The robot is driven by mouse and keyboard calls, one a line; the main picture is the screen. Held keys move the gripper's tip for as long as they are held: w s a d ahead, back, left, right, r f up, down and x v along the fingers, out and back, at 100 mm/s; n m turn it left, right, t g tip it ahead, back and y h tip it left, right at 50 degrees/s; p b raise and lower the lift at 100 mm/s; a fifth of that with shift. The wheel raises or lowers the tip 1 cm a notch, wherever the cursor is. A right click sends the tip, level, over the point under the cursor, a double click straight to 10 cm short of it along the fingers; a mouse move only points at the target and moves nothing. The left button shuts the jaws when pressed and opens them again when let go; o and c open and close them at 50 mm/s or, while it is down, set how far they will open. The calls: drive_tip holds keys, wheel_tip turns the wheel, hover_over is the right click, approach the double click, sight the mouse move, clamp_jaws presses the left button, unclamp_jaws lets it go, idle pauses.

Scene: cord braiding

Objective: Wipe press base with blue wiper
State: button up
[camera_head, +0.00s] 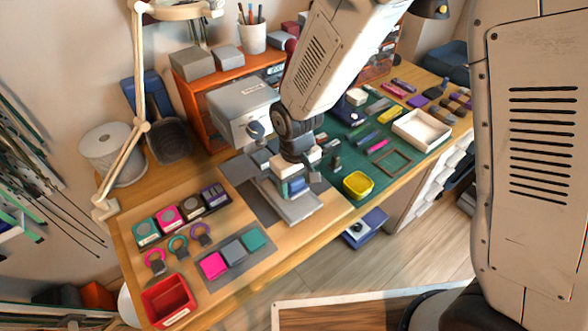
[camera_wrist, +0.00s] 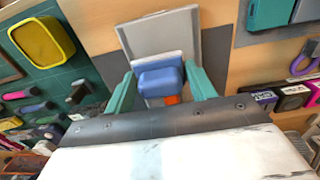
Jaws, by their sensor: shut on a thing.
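The press base is a light grey plate (camera_head: 300,207) on a dark grey mat on the wooden bench; the plate (camera_wrist: 215,45) also shows in the wrist view. My gripper (camera_wrist: 160,88) has its teal fingers on either side of a blue block with a whitish layer, the blue wiper (camera_wrist: 160,78), which it holds. The wiper (camera_head: 295,186) is over the plate in the head view. Whether it touches the plate I cannot tell. A small orange-red patch shows just below the wiper in the wrist view. My arm hides part of the press.
A yellow tray (camera_head: 358,184) sits on the green mat to the right. A grey box (camera_head: 240,112) stands behind. Pink, grey and teal squares (camera_head: 233,252) lie front left, near a red bin (camera_head: 169,301). A white tray (camera_head: 422,130) is at far right.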

drive_tip(key=shift+r, duration=2.55)
